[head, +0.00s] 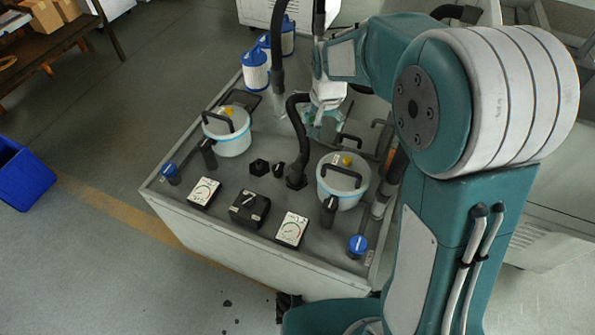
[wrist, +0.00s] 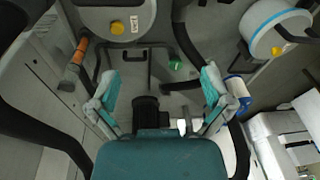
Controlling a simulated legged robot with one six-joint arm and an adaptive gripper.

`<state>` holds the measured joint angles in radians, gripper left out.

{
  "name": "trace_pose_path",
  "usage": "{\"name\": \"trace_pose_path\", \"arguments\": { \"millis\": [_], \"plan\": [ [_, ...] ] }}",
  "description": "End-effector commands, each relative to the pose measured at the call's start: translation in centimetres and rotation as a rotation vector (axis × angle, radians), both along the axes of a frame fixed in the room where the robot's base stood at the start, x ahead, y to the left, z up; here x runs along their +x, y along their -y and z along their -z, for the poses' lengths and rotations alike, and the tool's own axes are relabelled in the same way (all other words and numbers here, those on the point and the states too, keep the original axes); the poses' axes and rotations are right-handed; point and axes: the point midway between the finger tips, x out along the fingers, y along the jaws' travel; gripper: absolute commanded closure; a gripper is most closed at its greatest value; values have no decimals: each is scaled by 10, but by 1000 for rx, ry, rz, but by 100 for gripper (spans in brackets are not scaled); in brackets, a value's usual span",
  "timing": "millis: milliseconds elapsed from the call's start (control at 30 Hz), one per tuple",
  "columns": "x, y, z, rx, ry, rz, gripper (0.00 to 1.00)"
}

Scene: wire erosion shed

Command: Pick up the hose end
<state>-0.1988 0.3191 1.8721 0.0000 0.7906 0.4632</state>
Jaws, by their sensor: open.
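My gripper (head: 324,124) points down over the back part of the grey cart top in the head view. In the wrist view my gripper (wrist: 158,88) has its two teal fingers wide apart, with nothing held between them. A tube with an orange collar (wrist: 80,50) and a grey end lies left of the fingers; its orange part (head: 390,158) shows beside my arm in the head view, partly hidden. A thick black hose (head: 297,130) arches up from the cart top near my gripper. I cannot tell for certain which piece is the hose end.
White pots with black handles, left (head: 228,130) and right (head: 342,180), stand on the cart top (head: 255,225). Gauges (head: 291,230), a black knob box (head: 249,208) and blue knobs are near its front. A black bar handle (wrist: 150,48) rises ahead of the fingers. A blue bin (head: 24,177) stands left.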

Motion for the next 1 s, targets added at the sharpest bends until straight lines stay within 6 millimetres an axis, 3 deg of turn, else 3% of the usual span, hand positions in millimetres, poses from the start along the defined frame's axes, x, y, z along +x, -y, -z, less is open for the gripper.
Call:
{"name": "trace_pose_path", "arguments": {
  "millis": [300,600,867,1000],
  "plan": [
    [36,-33,82,-6,-81,58,0],
    [52,-59,161,-18,-144,113,0],
    [54,-66,188,-22,-160,129,0],
    [53,-65,211,-23,-163,128,0]
  ]
}}
